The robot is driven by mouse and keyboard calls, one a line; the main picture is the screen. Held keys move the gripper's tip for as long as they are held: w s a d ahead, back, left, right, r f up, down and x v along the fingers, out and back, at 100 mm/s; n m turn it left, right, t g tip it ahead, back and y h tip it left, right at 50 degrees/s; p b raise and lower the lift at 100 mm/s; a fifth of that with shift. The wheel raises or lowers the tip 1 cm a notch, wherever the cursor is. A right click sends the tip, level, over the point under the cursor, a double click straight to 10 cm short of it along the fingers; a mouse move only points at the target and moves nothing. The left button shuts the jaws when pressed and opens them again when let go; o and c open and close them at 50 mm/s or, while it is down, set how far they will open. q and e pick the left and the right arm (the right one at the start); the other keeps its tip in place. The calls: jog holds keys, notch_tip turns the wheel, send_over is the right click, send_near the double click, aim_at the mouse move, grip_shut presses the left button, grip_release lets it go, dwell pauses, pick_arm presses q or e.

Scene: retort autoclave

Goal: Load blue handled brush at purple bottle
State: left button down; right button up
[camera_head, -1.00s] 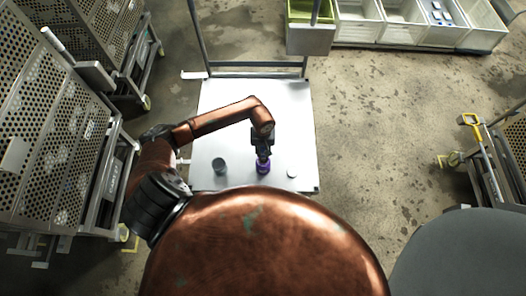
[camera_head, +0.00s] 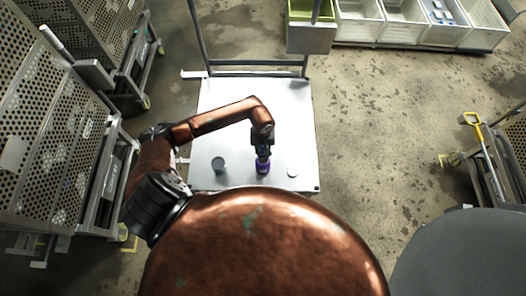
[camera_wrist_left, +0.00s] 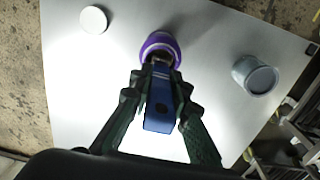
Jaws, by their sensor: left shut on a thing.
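The blue handled brush (camera_wrist_left: 158,104) is between the fingers of my left gripper (camera_wrist_left: 160,100), which is shut on its blue handle. The gripper also shows over the table in the head view (camera_head: 262,150). The purple bottle (camera_wrist_left: 161,45) stands on the white table just beyond the fingertips; it shows in the head view too (camera_head: 263,167). The brush's far end lies over the bottle's mouth; I cannot tell how deep it sits. My right gripper is not in view.
A grey cup (camera_wrist_left: 256,75) stands on the white table (camera_head: 235,100) beside the bottle, and a white round disc (camera_wrist_left: 94,20) lies on the other side. Perforated metal carts (camera_head: 50,130) stand at the left. White bins (camera_head: 400,25) stand at the back right.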

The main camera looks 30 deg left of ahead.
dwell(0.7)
pick_arm(q)
jog(key=shift+s+f+b, duration=0.1)
jog(key=shift+b, duration=0.2)
dwell(0.3)
dwell(0.4)
notch_tip(320, 180, up, 2)
jog(key=shift+p, duration=0.5)
jog(key=shift+r+p, duration=1.1)
jog(key=shift+r, duration=1.45)
